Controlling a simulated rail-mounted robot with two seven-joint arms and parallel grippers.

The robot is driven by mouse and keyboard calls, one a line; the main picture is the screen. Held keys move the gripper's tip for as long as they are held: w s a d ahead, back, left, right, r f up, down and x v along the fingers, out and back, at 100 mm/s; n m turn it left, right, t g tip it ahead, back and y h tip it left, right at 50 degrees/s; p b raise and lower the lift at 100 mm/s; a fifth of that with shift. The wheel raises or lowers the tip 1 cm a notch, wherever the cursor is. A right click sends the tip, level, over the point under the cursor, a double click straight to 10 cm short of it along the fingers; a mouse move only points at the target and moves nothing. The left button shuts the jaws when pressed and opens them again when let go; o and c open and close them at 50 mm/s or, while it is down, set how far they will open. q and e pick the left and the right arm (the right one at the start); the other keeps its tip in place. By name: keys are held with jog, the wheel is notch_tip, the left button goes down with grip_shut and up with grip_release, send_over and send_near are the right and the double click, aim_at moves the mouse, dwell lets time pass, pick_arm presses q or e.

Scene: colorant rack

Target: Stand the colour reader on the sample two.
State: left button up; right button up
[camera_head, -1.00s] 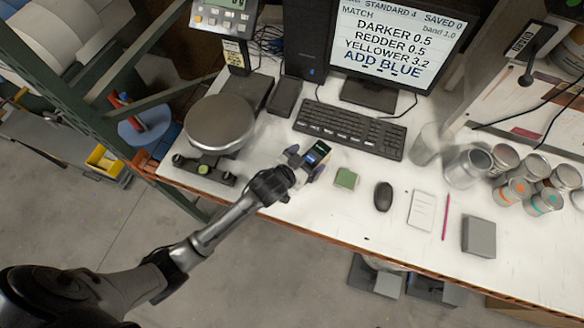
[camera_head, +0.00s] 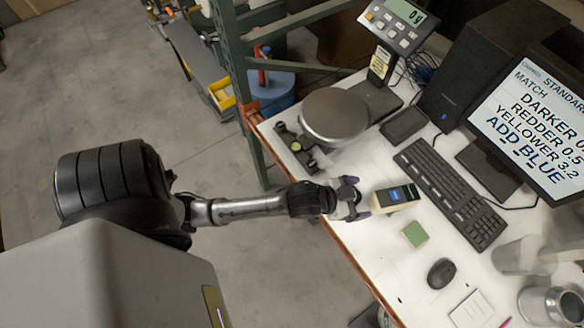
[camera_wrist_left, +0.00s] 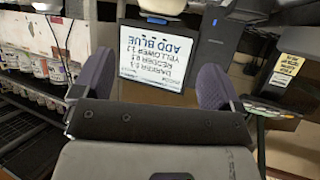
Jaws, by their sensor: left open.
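The colour reader (camera_head: 396,198), a small box with a dark top, a lit blue screen and pale sides, stands on the white bench in the head view. A flat green sample square (camera_head: 415,234) lies close beside it, uncovered. I cannot tell whether it is sample two, or whether another sample lies hidden under the reader. My left gripper (camera_head: 359,198) is open, just left of the reader and apart from it. The left wrist view shows the spread purple fingers (camera_wrist_left: 157,82) with nothing between them; the reader is not visible there. My right gripper is not in view.
A round-pan scale (camera_head: 334,115) stands behind my left gripper. A keyboard (camera_head: 450,192) and monitor (camera_head: 540,122) are to the right, and a mouse (camera_head: 441,273) lies nearer the front. The bench's front edge runs below my left wrist.

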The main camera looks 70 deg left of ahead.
pick_arm(q)
jog(key=s+a+f+g+y, duration=0.1)
jog(key=s+g, duration=0.3)
jog(key=s, duration=0.6)
jog(key=s+a+f+g+y, duration=0.1)
jog(key=s+f+g, duration=0.2)
jog(key=s, duration=0.7)
jog(key=shift+s+a+f+g, duration=0.2)
jog(key=shift+a+f+g, duration=0.15)
jog(key=shift+g, duration=0.65)
